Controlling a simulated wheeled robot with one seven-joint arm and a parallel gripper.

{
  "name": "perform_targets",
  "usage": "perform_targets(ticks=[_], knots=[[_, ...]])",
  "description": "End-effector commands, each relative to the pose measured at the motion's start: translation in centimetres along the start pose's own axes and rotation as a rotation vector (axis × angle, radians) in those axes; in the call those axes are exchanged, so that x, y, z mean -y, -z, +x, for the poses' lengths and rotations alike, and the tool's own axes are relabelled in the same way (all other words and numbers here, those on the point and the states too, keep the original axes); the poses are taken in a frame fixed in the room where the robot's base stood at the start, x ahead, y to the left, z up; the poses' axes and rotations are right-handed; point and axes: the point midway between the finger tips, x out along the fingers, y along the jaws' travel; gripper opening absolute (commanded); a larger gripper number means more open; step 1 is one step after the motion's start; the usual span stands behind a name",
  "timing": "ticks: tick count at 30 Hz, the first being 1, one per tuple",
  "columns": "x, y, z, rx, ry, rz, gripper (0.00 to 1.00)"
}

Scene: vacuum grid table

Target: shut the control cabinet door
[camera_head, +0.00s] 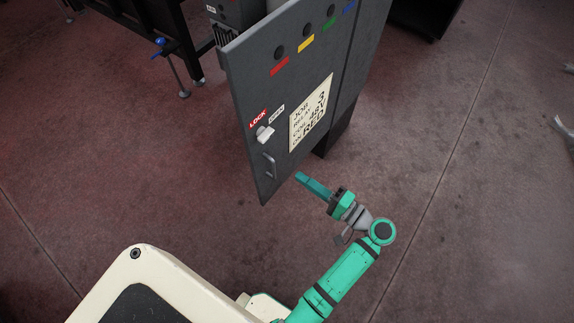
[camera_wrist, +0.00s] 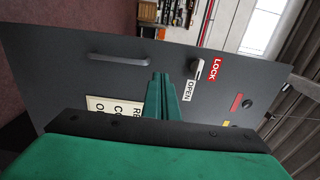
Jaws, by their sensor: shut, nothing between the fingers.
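The control cabinet door (camera_head: 258,110) is grey and stands swung open from the cabinet body (camera_head: 352,85), hinged on its right side. It carries a white rotary knob (camera_head: 264,133) beside LOCK and OPEN labels and a handle (camera_head: 269,166) low on its left edge. In the wrist view my gripper (camera_wrist: 163,76) points at the door face (camera_wrist: 60,75), between the handle (camera_wrist: 119,58) and the knob (camera_wrist: 197,70). I cannot tell whether the fingertips touch the door.
A cream job sign (camera_head: 311,111) and coloured tags (camera_head: 306,43) are on the door. A dark table frame (camera_head: 165,35) with a blue-knobbed leg stands at the upper left.

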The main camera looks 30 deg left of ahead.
Motion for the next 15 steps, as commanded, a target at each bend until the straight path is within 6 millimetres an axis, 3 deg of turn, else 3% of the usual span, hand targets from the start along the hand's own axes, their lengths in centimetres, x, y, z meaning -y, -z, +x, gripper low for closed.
perform_targets(ticks=[15], knots=[[-0.1,-0.1,9.0,0.001,-0.001,0.001,0.0]])
